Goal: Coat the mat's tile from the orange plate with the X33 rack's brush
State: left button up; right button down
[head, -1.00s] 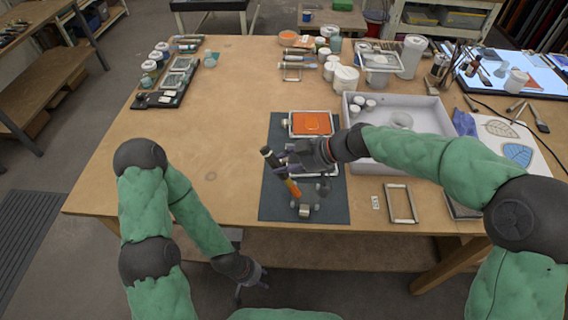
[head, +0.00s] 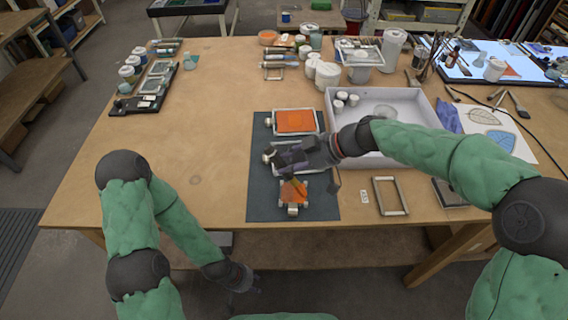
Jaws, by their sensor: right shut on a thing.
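The dark mat (head: 262,205) lies near the table's front edge. A framed orange plate (head: 296,121) lies at its far end. My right gripper (head: 287,163) is over the mat's middle, shut on a brush whose handle is mostly hidden by the fingers. Just in front of it, the tile (head: 293,194) sits in a small holder and shows orange on its face; where the bristles end against it I cannot tell. A pale frame under my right gripper is mostly hidden. The X33 label (head: 364,196) lies beside an empty rack frame (head: 378,200). My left gripper (head: 243,280) hangs below the table's front edge; its fingers are unclear.
A white tray (head: 432,120) with small jars stands right of the mat. A row of jars and dark trays (head: 150,90) is at the left. White tubs (head: 327,76) and bottles stand at the back. The table left of the mat is clear.

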jog(key=shift+r, duration=0.1)
jog(key=shift+r+p, duration=1)
jog(key=shift+r, duration=1.45)
pick_arm(q)
jog(key=shift+r, duration=0.95)
jog(key=shift+r, duration=0.1)
